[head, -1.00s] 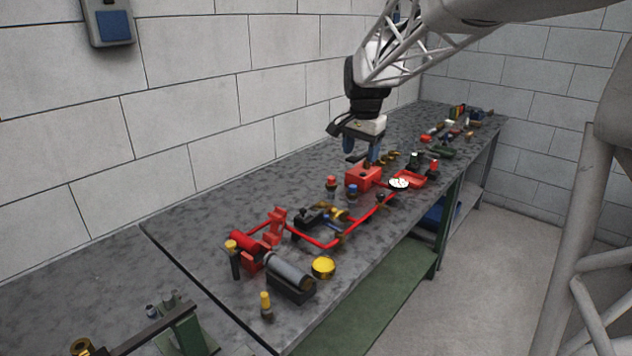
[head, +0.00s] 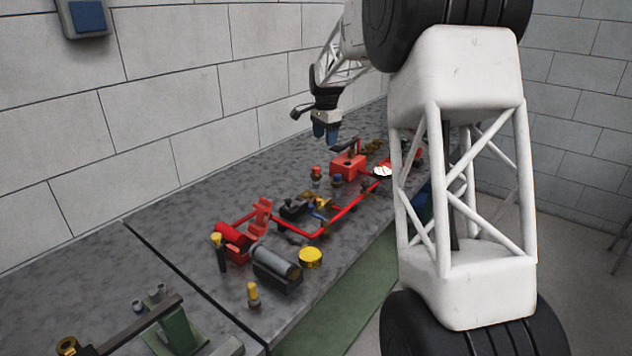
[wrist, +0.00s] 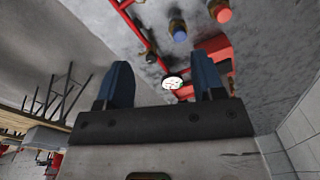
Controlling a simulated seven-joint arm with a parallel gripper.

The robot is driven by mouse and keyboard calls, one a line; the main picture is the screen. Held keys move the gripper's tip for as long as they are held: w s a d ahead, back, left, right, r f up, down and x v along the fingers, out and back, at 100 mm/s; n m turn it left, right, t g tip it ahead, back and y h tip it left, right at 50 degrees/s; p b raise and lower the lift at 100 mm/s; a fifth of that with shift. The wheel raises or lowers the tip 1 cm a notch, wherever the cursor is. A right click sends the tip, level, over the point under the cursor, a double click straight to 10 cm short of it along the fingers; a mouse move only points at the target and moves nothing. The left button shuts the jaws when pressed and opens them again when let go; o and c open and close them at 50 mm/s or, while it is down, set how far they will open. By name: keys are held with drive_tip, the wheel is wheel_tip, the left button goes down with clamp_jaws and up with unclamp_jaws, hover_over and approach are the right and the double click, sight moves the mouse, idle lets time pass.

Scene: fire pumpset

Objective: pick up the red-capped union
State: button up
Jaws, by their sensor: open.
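The red-capped union (head: 316,178) stands upright on the grey bench, a small dark brass fitting with a red top. Beside it, to the right, stands a similar blue-capped fitting (head: 337,182). In the wrist view the red cap (wrist: 222,14) is at the top edge, and the blue cap (wrist: 179,33) is left of it. My gripper (head: 326,138) is above the bench, higher in the picture than the union and apart from it. Its two blue fingers (wrist: 162,75) are spread, with nothing held between them.
A red box (head: 347,166) with a dark lever stands right of the union, close to my gripper. Red piping (head: 322,232), a white gauge (head: 382,171) and a grey cylinder (head: 276,262) are nearby. The wall-side bench strip is clear. My own arm link covers the bench's right part.

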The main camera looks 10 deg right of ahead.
sight(316, 167)
drive_tip(key=w+f+m, duration=0.1)
drive_tip(key=w+f, duration=0.3)
drive_tip(key=w, duration=0.1)
drive_tip(key=w+f+m, duration=0.1)
drive_tip(key=w+f, duration=0.3)
drive_tip(key=w+a+f+m, duration=0.1)
drive_tip(key=w+f, duration=0.2)
drive_tip(key=w, duration=0.2)
drive_tip(key=shift+w+a+f+g, duration=0.1)
drive_tip(key=shift+w+f+g, duration=0.2)
drive_tip(key=shift+f, duration=0.1)
drive_tip(key=shift+f, duration=1.3)
drive_tip(key=shift+f, duration=2.6)
drive_tip(key=shift+c, duration=0.3)
clamp_jaws()
